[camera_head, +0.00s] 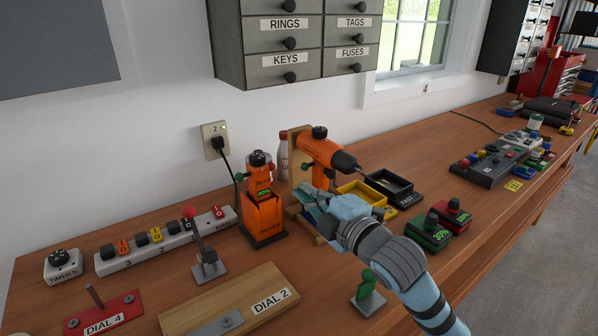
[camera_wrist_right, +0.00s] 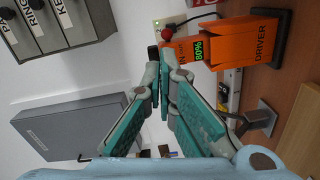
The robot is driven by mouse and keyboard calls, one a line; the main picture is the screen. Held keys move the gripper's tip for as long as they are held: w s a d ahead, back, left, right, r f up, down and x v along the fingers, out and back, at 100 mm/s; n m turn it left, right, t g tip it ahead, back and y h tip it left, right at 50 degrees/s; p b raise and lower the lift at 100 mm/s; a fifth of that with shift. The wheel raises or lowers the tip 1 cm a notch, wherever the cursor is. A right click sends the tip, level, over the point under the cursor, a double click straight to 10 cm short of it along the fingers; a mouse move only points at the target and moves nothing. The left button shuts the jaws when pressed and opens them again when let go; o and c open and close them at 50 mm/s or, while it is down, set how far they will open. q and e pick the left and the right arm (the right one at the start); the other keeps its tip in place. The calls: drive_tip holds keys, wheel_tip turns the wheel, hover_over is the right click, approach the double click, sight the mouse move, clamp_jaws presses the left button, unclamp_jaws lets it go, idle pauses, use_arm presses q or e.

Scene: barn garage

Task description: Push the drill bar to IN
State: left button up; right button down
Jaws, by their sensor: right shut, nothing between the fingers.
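The orange drill (camera_head: 322,152) lies against an upright wooden board at the back of the bench, its dark chuck pointing right. A small green end (camera_head: 305,167) shows on its left side; I cannot tell whether this is the bar, and no IN mark on the drill is readable. My right gripper (camera_head: 312,197) is shut and empty, in front of and below the drill, and hides part of its stand. In the right wrist view the gripper's teal pads (camera_wrist_right: 165,95) come together in front of the orange driver (camera_wrist_right: 235,42). The drill is not clear there. My left gripper is not in view.
The driver (camera_head: 263,205) stands upright in its holder left of my gripper. A yellow bin (camera_head: 362,192), a black tray (camera_head: 392,186) and battery packs (camera_head: 430,232) sit to the right. A green-handled lever (camera_head: 367,292) stands near my forearm. A white bottle (camera_head: 283,155) stands behind.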

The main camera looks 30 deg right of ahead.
sight(325, 179)
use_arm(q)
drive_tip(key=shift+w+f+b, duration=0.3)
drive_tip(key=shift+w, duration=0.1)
use_arm(e)
drive_tip(key=w+d+f, duration=0.1)
drive_tip(key=w+d, duration=0.2)
drive_tip(key=w, duration=0.7)
drive_tip(key=shift+f, duration=0.15)
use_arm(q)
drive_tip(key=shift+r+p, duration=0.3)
use_arm(e)
drive_tip(key=shift+w+d, duration=0.1)
drive_tip(key=shift+d, duration=0.85)
